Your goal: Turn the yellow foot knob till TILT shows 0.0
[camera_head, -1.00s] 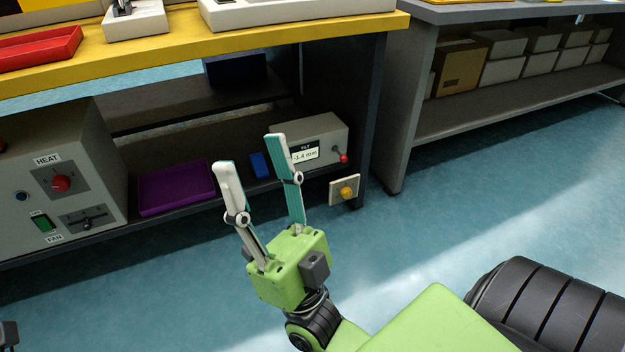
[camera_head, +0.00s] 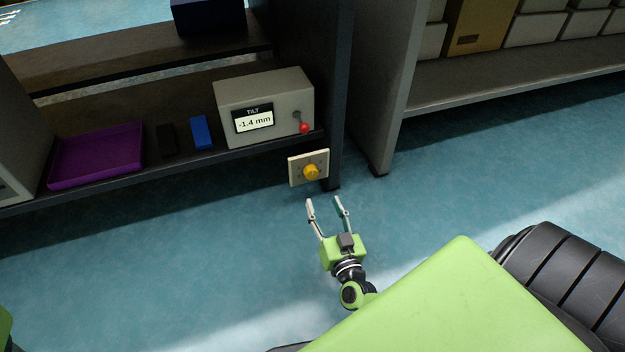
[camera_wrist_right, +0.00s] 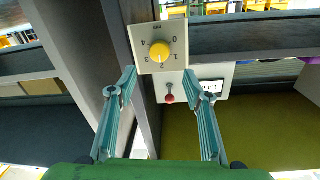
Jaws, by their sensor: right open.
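The yellow foot knob (camera_head: 311,172) sits on a small cream plate (camera_head: 294,171) low on the bench's front edge, by the leg. The TILT box (camera_head: 285,90) stands on the lower shelf above it, and its display (camera_head: 254,119) reads -1.4 mm. My right gripper (camera_head: 325,202) is open and empty, in front of and below the knob, not touching it. In the right wrist view the knob (camera_wrist_right: 160,51) and its numbered dial show ahead, beyond the open fingers (camera_wrist_right: 161,83). My left gripper is not in view.
A red-tipped lever (camera_head: 304,127) sticks out of the TILT box just above the knob. A purple tray (camera_head: 97,157), a black block (camera_head: 167,140) and a blue block (camera_head: 201,132) lie on the shelf. The dark bench leg (camera_head: 337,120) stands beside the knob. The floor in front is clear.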

